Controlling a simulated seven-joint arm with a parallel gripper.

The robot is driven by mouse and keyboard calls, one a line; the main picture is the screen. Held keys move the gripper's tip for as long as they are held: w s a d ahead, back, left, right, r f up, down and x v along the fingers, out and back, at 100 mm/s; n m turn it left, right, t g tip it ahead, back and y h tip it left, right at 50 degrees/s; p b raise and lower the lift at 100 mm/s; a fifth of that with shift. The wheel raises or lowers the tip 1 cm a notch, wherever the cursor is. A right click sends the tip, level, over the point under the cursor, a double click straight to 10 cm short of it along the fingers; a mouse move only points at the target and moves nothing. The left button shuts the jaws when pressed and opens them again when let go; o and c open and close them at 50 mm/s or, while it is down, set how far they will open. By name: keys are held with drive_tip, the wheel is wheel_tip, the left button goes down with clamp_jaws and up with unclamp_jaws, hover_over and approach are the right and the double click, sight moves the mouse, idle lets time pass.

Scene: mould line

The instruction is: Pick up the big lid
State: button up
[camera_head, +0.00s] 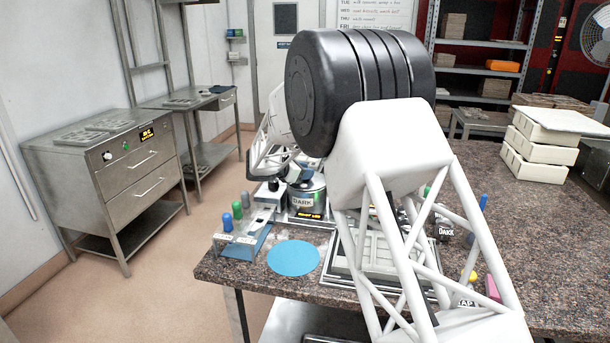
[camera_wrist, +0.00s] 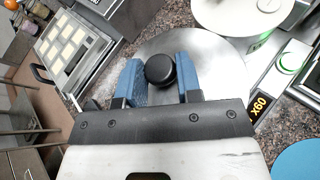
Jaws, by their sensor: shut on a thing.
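The big lid is a wide steel disc with a round black knob; in the wrist view the lid (camera_wrist: 218,62) fills the upper middle. My gripper (camera_wrist: 160,72) is shut on its knob, one blue finger on each side. The lid shows there only as a grey sliver. I cannot tell whether the lid rests on the pot or is raised.
A round blue mat (camera_head: 293,258) lies at the table's front left. Small coloured bottles (camera_head: 237,210) stand left of the pot. A mould tray (camera_head: 345,262) lies right of the mat, behind my arm. Cream boxes (camera_head: 540,155) are stacked at the back right.

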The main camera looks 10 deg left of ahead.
drive_tip(key=shift+r, duration=0.5)
wheel_tip(320, 180, up, 2)
drive_tip(key=s+d, duration=0.3)
drive_tip(key=s, duration=0.4)
drive_tip(key=s+d+r, duration=0.1)
drive_tip(key=s+d, duration=0.2)
drive_tip(key=s, duration=0.4)
drive_tip(key=shift+s+d+r, duration=0.15)
drive_tip(key=shift+s+d, duration=0.1)
drive_tip(key=shift+s, duration=0.05)
